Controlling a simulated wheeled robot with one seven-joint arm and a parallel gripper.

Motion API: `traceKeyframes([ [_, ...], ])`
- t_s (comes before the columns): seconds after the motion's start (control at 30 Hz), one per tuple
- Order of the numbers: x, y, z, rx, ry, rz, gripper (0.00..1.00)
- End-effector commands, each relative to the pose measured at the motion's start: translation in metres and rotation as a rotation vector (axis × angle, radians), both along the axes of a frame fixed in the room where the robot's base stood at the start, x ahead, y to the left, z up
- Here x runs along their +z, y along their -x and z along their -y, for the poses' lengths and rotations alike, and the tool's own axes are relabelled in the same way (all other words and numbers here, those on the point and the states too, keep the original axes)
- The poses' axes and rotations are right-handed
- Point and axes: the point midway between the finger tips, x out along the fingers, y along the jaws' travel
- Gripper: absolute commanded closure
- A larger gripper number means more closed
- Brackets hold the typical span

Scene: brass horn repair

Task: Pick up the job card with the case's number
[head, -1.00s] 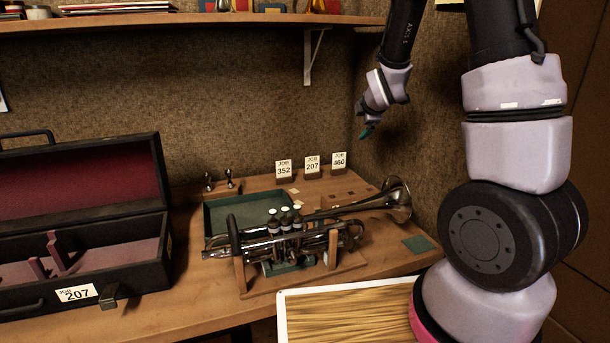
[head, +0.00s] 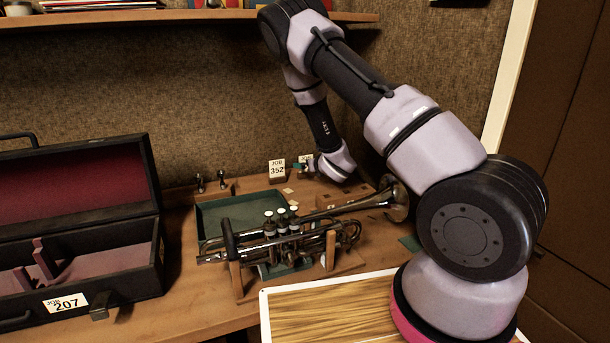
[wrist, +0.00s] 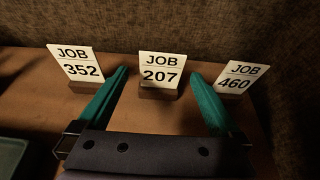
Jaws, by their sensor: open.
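The open instrument case bears a label (head: 66,303) reading 207 in the head view. In the wrist view three white job cards stand upright in small wooden holders: 352 (wrist: 77,64) at left, 207 (wrist: 161,69) in the middle and 460 (wrist: 240,76) at right. My gripper (wrist: 158,85) is open, its green fingers spread either side of card 207's holder, with nothing between them but that card ahead. Whether the fingertips are level with the card is unclear. In the head view card 352 (head: 277,170) is plain, while my wrist hides most of the other cards.
A silver trumpet (head: 290,238) rests on a wooden stand in front of the cards. A green tray (head: 215,213) lies behind it. The open black case (head: 150,190) stands at left. A wall rises close behind the cards, and a shelf (head: 150,20) hangs above.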

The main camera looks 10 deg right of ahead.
Motion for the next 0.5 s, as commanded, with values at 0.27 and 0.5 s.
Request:
traceKeyframes([
  [0.27, -0.011, -0.022, -0.004, -0.003, -0.002, 0.000, 0.00],
  [0.5, -0.027, -0.053, -0.010, -0.002, -0.002, 0.000, 0.00],
])
